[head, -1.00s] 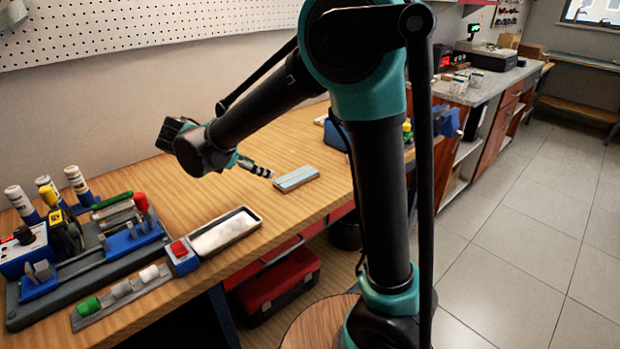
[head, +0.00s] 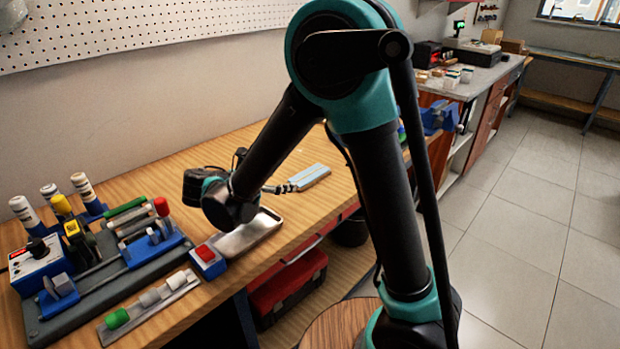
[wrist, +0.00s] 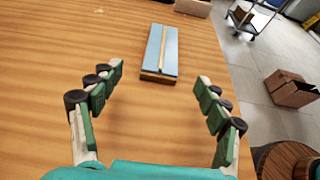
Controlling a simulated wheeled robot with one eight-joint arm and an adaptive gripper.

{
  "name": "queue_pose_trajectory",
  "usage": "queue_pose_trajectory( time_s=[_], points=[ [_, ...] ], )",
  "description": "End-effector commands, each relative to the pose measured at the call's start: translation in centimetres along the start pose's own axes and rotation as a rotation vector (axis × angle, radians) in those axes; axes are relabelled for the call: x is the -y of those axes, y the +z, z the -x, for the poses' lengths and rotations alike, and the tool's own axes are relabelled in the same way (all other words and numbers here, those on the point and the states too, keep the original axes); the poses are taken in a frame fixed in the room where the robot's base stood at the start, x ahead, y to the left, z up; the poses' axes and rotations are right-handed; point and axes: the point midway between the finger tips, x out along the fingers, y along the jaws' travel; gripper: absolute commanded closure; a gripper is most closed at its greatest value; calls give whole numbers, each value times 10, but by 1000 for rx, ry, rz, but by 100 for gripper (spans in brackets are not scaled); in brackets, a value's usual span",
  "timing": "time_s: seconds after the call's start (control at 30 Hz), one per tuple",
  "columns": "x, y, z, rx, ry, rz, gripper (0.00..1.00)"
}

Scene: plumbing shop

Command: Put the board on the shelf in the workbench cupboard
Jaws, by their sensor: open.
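The board (head: 309,176) is a flat wooden piece with two light-blue strips on top, lying on the wooden workbench top near its front edge. In the wrist view the board (wrist: 160,50) lies straight ahead, with its near end at about the level of my fingertips. My gripper (head: 284,188) is open and empty, its fingers low over the bench and pointing at the board. In the wrist view the fingers (wrist: 161,76) are spread wider than the board. Farther right, a counter cupboard (head: 459,158) has an open side with pale shelves and red-brown doors; its inside is partly hidden.
A metal tray (head: 248,236), a red-buttoned box (head: 207,261) and a tool rack (head: 100,275) stand left of the board. A blue vise (head: 438,117) is at the far end. A red toolbox (head: 288,283) sits below. The tiled floor at right is clear.

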Motion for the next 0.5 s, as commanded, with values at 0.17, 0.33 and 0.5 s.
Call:
queue_pose_trajectory(
  time_s=[0.17, 0.33, 0.5],
  points=[
    [0, 0, -28, 0, -3, -1, 24],
    [0, 0, -37, 0, 0, 0, 24],
    [2, -2, -48, -1, -3, 0, 24]
  ],
)
